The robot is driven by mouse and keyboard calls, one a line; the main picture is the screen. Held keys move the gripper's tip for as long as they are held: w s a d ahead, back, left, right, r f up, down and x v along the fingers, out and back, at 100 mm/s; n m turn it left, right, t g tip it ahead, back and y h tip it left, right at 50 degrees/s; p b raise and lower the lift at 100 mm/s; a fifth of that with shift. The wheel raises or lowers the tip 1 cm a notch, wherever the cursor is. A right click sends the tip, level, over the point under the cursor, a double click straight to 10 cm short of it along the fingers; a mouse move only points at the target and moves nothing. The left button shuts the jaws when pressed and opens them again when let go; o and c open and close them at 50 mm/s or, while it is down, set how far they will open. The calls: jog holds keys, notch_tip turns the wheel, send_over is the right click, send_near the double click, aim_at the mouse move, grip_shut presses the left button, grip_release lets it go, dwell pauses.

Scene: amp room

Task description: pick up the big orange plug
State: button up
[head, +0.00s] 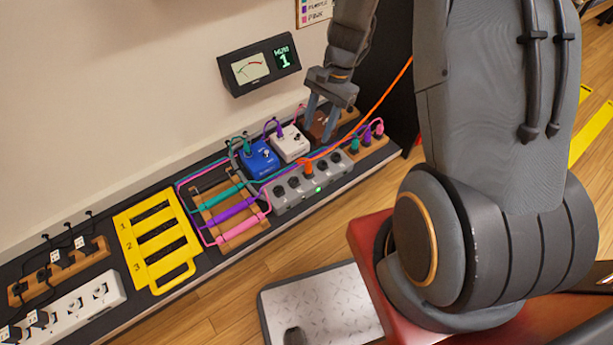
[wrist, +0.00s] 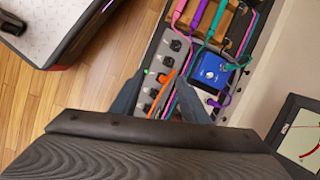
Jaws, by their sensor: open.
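The orange plug (head: 308,167) stands in the grey socket box (head: 290,192), with an orange cable running from it up to the right. In the wrist view the orange plug (wrist: 166,77) shows near the fingertips, between the two fingers in the picture. My gripper (head: 320,120) is open and empty, above and behind the plug in the head view, near the white and brown pedals. In the wrist view my gripper (wrist: 160,88) has its fingers apart on both sides of the grey box. I cannot tell the height gap from the picture.
A blue pedal (head: 260,160) and a white pedal (head: 290,143) stand behind the box. A wooden rack (head: 233,236) with teal, purple and pink cables lies left of it. A yellow numbered frame (head: 128,238) and a meter (head: 259,64) are farther left and above.

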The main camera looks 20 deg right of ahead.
aim_at(309, 163)
jog(key=w+f+m+b, duration=0.1)
jog(key=f+b, duration=0.1)
jog(key=f, duration=0.3)
jog(key=w+f+m+b, duration=0.1)
jog(key=f+b, duration=0.1)
jog(key=f, duration=0.3)
jog(key=w+f+m+y+b, duration=0.1)
jog(key=w+f+b, duration=0.1)
jog(key=f, duration=0.3)
jog(key=shift+d+f, duration=0.3)
jog(key=shift+d, duration=0.05)
jog(key=b+x, duration=0.3)
jog(key=x, duration=0.3)
jog(key=shift+f, duration=0.3)
grip_shut()
jog(key=shift+r, duration=0.1)
notch_tip(309, 163, up, 10)
jog(key=p, duration=0.3)
jog(key=shift+p, duration=0.4)
